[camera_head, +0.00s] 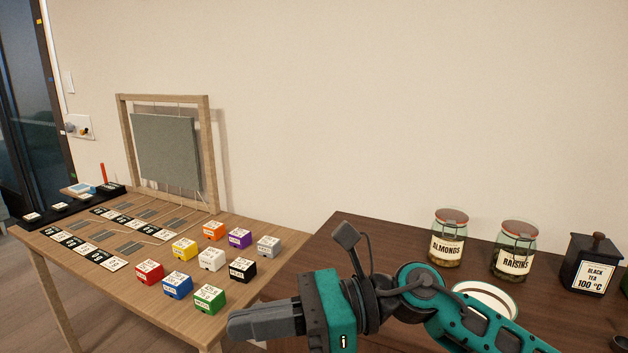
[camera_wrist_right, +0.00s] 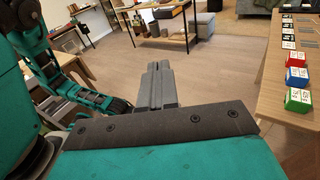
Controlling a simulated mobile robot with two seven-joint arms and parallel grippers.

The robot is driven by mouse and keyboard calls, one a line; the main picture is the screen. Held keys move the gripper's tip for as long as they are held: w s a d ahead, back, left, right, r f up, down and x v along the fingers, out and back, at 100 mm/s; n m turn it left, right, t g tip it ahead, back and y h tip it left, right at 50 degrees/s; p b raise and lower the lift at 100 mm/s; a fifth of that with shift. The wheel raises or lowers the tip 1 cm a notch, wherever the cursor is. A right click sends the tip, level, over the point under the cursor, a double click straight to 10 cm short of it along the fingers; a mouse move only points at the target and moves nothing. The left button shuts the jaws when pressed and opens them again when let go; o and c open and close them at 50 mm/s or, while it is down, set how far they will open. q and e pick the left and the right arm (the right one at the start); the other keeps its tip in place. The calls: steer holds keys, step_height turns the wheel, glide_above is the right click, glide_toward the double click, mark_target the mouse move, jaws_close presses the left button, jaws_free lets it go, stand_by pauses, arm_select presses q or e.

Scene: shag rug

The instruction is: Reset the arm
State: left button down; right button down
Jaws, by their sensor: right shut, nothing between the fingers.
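My right arm comes in from the lower right in the head view. Its teal and dark grey gripper (camera_head: 245,322) points left, over the gap by the front corner of the light wooden table. The fingers are together and hold nothing. In the right wrist view the closed fingers (camera_wrist_right: 157,85) point out over open floor, clear of the table. My left gripper does not show in the head view; a teal arm is at the left of the right wrist view, but I cannot make out its fingers.
The light wooden table (camera_head: 75,277) holds several coloured blocks, including a green one (camera_head: 209,299), labelled tiles and a framed grey panel (camera_head: 167,151).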

steer(key=w+d+f+m+t+h, duration=0.1)
steer(key=w+d+f+m+t, duration=0.2)
steer(key=m+t, duration=0.6)
steer(key=w+d+f+m+t+h, duration=0.1)
steer(key=d+f+m+t, duration=0.25)
steer(key=m, duration=1.05)
steer(key=w+d+f+m+t+h, duration=0.2)
steer(key=w+d+m+t, duration=0.15)
steer(key=m+t, duration=0.55)
steer(key=s+d+f+m+g+h, duration=0.4)
steer(key=s+d+f+m, duration=0.3)
steer(key=f+m, duration=0.3)
steer(key=s+d+f+m+g+h+p, duration=0.1)
steer(key=s+d+f+m+g+h, duration=0.2)
steer(key=s+d+f+m+h, duration=0.4)
step_height(320, 180, down, 7)
steer(key=s+m, duration=0.1)
steer(key=m, duration=0.2)
steer(key=shift+d+f+m+g, duration=0.15)
steer(key=shift+d+m+g, duration=0.1)
steer(key=shift+m+g, duration=0.15)
